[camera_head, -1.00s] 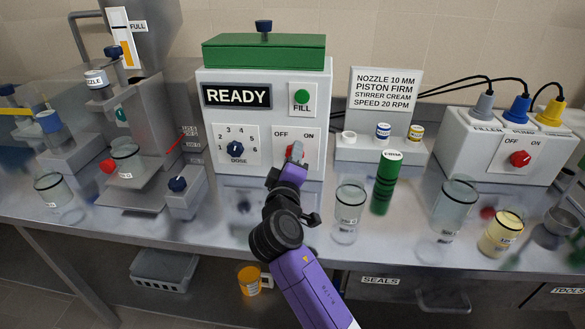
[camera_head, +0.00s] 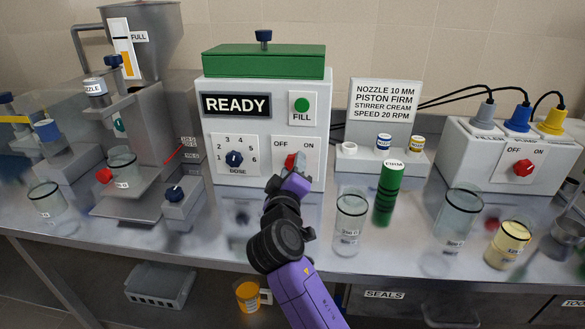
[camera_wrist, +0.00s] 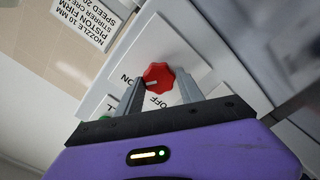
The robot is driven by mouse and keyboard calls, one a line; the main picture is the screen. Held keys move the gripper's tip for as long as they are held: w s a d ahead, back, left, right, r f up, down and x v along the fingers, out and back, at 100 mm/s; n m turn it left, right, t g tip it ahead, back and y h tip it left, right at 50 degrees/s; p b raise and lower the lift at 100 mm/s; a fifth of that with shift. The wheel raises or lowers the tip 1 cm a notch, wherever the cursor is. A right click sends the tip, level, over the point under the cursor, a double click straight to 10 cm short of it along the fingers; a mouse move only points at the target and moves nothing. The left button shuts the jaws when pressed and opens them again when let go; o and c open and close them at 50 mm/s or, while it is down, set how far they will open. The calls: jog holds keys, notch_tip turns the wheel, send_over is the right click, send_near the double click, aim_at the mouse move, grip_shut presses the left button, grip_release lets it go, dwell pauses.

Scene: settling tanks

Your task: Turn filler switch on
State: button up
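The filler machine (camera_head: 225,125) is a white box with a green lid and a READY display. Its red filler switch (camera_head: 289,161) sits between OFF and ON labels, partly hidden by my gripper (camera_head: 298,165). In the wrist view the red knob (camera_wrist: 158,76) shows just beyond and between the two grey fingertips (camera_wrist: 160,88). The fingers are apart, with visible gaps to the knob. A pale mark on the knob lies on the side towards the ON label, with OFF nearer the gripper body.
A blue dose knob (camera_head: 234,159) is left of the switch and a green fill button (camera_head: 302,104) above it. A clear beaker (camera_head: 350,225) and a green cylinder (camera_head: 387,195) stand close on the right. Another red switch (camera_head: 523,168) is on the far-right box.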

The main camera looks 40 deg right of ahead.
jog(key=shift+o, duration=1.3)
jog(key=shift+a, duration=0.1)
jog(key=v, duration=0.7)
jog(key=shift+s+a, duration=0.25)
jog(key=shift+r, duration=0.1)
